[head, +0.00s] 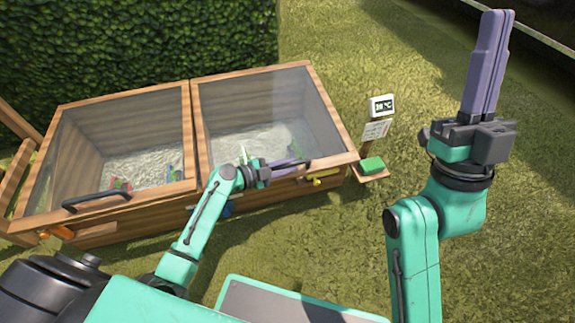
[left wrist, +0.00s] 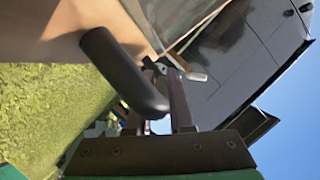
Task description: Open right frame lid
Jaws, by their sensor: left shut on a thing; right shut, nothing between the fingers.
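The right frame lid (head: 328,108) is a wood-edged glass panel on the right half of the wooden cold frame, and it looks closed. Its black handle (head: 321,160) is at the lid's front edge, mostly hidden by my gripper. My left gripper (head: 287,167) is at that front edge, shut on the handle. In the left wrist view the dark curved handle (left wrist: 122,68) runs into the gripper's fingers (left wrist: 160,112). My right gripper (head: 488,62) is raised on the right, pointing up, shut and empty, far from the lid.
The left frame lid (head: 187,130) is down, with its own black handle (head: 97,198). A display post (head: 382,105) and a green block (head: 372,165) stand just right of the frame. A yellow-handled tool (head: 326,182) is at the frame's front. A hedge (head: 130,45) is behind; grass is open to the right.

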